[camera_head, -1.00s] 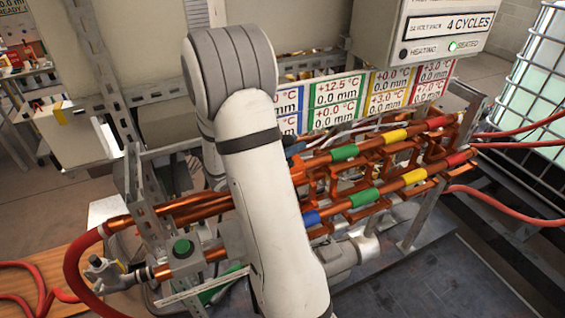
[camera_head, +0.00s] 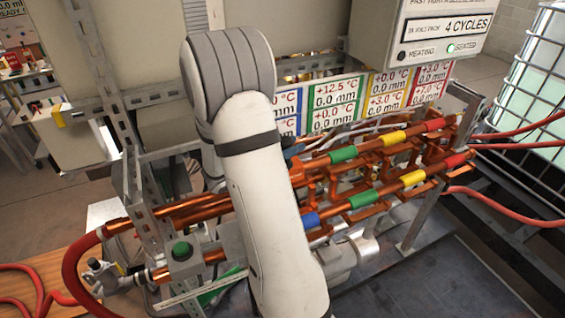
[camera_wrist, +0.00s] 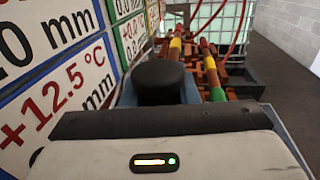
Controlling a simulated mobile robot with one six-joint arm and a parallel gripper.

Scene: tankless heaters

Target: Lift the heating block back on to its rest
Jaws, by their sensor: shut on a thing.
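My gripper (camera_wrist: 158,125) shows from behind at the bottom of the wrist view, its fingertips hidden. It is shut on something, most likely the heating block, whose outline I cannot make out. A dark rounded knob (camera_wrist: 158,76) on a blue-grey part stands just ahead of it. I cannot single out the rest. The lamp marked SEATED (camera_head: 450,48) is lit green; the HEATING lamp is dark.
A panel of coloured temperature and millimetre labels (camera_head: 336,92) stands close behind the tubes, and close on the left in the wrist view. A steel post (camera_head: 145,205), a green button (camera_head: 181,251) and red hoses (camera_head: 84,262) are at left. A caged tank (camera_head: 540,75) stands at right.

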